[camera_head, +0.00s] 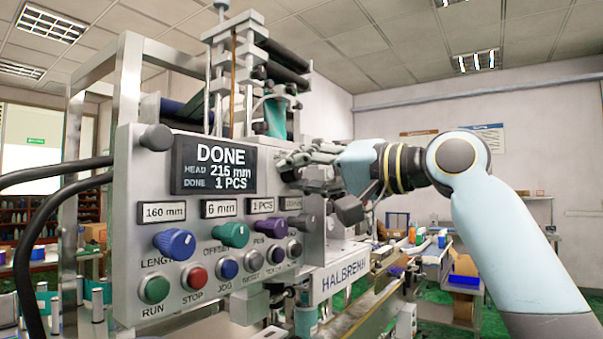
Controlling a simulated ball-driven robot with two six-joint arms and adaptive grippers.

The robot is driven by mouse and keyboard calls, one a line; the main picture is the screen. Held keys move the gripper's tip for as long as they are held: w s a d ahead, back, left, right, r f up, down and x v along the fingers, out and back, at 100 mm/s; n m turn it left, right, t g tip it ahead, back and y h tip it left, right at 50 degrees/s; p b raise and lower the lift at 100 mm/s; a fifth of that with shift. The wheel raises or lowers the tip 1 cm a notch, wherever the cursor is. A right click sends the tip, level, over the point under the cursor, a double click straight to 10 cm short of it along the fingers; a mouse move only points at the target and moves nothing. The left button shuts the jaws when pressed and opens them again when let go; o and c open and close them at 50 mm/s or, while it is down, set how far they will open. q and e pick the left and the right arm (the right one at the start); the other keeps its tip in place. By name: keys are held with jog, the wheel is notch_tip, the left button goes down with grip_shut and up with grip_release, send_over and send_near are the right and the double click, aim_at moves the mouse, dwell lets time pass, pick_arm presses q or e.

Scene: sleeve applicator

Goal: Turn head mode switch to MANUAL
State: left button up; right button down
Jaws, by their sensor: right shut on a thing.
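My right gripper (298,160) reaches in from the right, its fingers pointing left at the upper right edge of the grey control panel (130,215). It is shut on a small dark knob (289,174), mostly hidden by the fingers. No label or pointer on this knob can be read, so I cannot tell its setting or confirm that it is the head mode switch. The display (214,166) reads DONE, HEAD 215 mm, DONE 1 PCS. My left gripper is not in view.
Below the display are a blue LENGTH knob (174,243), a green OFFSET knob (231,234), a purple knob (268,221), a green RUN button (154,289) and a red STOP button (196,275). A dark block (349,210) hangs below my gripper. Black cables (40,225) loop at left.

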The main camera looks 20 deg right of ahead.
jog(key=n+b, duration=0.1)
jog(key=n, duration=0.3)
jog(key=shift+f, duration=0.1)
jog(key=shift+n+b, duration=0.55)
jog(key=shift+n, duration=1.65)
jog(key=c, duration=1.4)
grip_release()
jog(key=shift+d, duration=0.15)
